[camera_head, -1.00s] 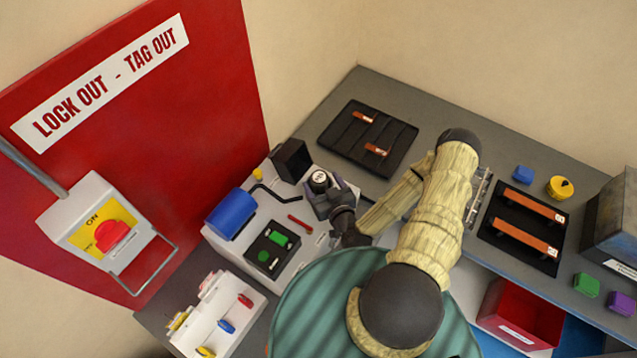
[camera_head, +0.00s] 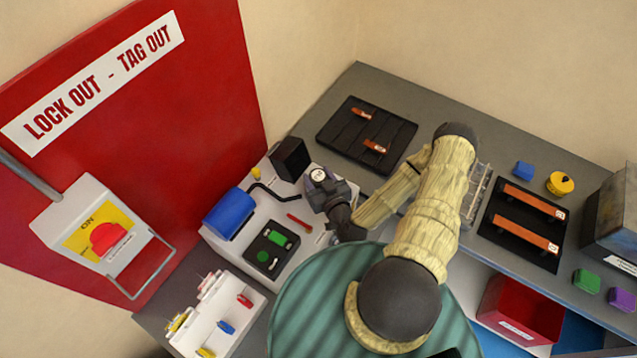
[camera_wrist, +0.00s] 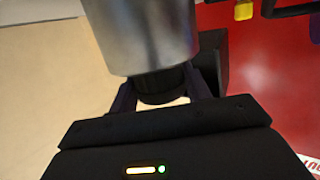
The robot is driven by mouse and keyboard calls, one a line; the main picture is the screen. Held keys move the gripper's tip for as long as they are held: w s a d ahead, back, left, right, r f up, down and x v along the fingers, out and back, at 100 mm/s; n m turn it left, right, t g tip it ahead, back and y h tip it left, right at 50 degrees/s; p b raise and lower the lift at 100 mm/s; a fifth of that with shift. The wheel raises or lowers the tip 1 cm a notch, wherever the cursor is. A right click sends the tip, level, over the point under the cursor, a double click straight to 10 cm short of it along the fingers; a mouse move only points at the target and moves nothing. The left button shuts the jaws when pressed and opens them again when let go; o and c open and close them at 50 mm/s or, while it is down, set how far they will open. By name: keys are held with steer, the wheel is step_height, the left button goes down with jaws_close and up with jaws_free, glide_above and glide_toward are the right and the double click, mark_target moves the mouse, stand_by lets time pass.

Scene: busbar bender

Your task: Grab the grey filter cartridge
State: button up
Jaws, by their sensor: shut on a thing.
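The grey filter cartridge is a metallic grey cylinder (camera_wrist: 143,35) with a black end, filling the upper middle of the wrist view. In the head view, only its round black and white end (camera_head: 319,175) shows, between the jaws. My gripper (camera_head: 320,184) is shut on the cartridge, above the back right part of the white machine. In the wrist view the two fingers (camera_wrist: 162,97) flank the cartridge's black end. The gripper hides most of the cartridge in the head view, and I cannot tell there whether it is clear of the machine.
The white machine (camera_head: 240,252) carries a black block (camera_head: 290,158), a blue cylinder (camera_head: 229,213) and a bent black handle (camera_head: 272,194) close to my gripper. A red lockout panel (camera_head: 190,90) stands behind. A black tray (camera_head: 340,143) lies to the right on the grey bench.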

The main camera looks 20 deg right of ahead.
steer(key=shift+r, duration=0.15)
steer(key=shift+r+b, duration=0.4)
steer(key=shift+r, duration=0.2)
step_height(320, 180, up, 6)
steer(key=shift+f+p, duration=0.1)
steer(key=shift+p, duration=0.5)
step_height(320, 180, up, 3)
steer(key=p, duration=0.2)
steer(key=shift+f+p, duration=0.1)
steer(key=shift+p, duration=0.2)
steer(key=shift+w+d, duration=0.1)
steer(key=shift+w, duration=0.1)
